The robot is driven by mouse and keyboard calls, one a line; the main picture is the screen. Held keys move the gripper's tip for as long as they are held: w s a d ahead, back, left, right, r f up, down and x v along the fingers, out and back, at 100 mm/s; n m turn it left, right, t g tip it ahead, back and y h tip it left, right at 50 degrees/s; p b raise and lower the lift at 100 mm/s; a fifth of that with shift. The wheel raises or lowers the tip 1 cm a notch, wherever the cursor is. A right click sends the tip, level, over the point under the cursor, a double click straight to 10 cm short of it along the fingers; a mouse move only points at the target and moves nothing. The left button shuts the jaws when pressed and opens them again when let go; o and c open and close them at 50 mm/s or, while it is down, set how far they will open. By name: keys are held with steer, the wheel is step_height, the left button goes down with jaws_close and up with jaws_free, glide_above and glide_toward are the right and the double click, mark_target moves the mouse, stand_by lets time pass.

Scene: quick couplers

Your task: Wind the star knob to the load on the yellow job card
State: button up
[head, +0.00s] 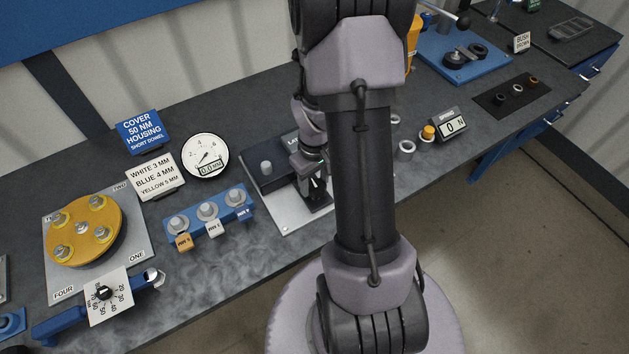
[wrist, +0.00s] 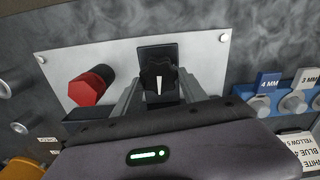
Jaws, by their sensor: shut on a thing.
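The black star knob (wrist: 157,72) with a white pointer line sits on a dark block on a pale plate (wrist: 210,65) in the wrist view. My gripper (wrist: 160,88) has one finger on each side of the knob and is shut on it. In the head view my gripper (head: 316,190) is low over the pale plate (head: 285,212), and my arm hides much of the area. A display (head: 451,124) to the right reads 0 N. I cannot make out a yellow job card with a load on it in either view.
A red hexagonal knob (wrist: 90,86) stands left of the star knob. A blue rack (head: 209,213) with tagged pieces and a dial gauge (head: 205,156) stand left of the plate. A pale ring (head: 406,149) and an orange-topped piece (head: 428,132) lie right of my arm.

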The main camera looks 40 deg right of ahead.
steer(key=m+b, duration=0.2)
steer(key=m, duration=0.3)
steer(key=shift+d+f, duration=0.1)
steer(key=shift+m+b, duration=0.8)
steer(key=shift+m, duration=1.4)
steer(key=o, duration=1.4)
steer(key=shift+c, duration=0.2)
step_height(320, 180, up, 18)
steer(key=p, duration=0.6)
steer(key=shift+f, duration=0.15)
